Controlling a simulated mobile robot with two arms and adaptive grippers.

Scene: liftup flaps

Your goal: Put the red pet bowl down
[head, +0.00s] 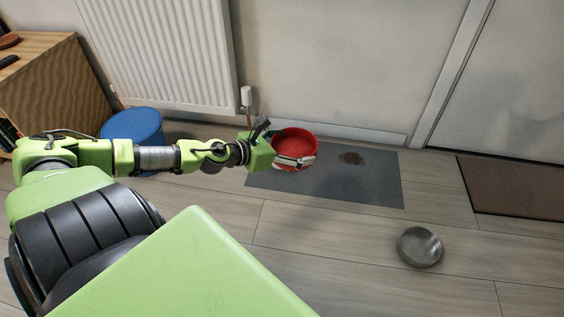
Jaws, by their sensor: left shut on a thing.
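The red pet bowl (296,143) is in the middle of the head view, over the left part of a grey mat (375,188). My left gripper (295,161) reaches in from the left and is shut on the bowl's near side. The bowl looks roughly upright. I cannot tell whether its base touches the mat or is a little above it. My right gripper is not in view.
A grey metal bowl (420,247) sits on the wooden floor. A brown doormat (515,188) lies by the door. A blue round container (133,127) stands below the radiator (160,55), near a wooden cabinet (55,85).

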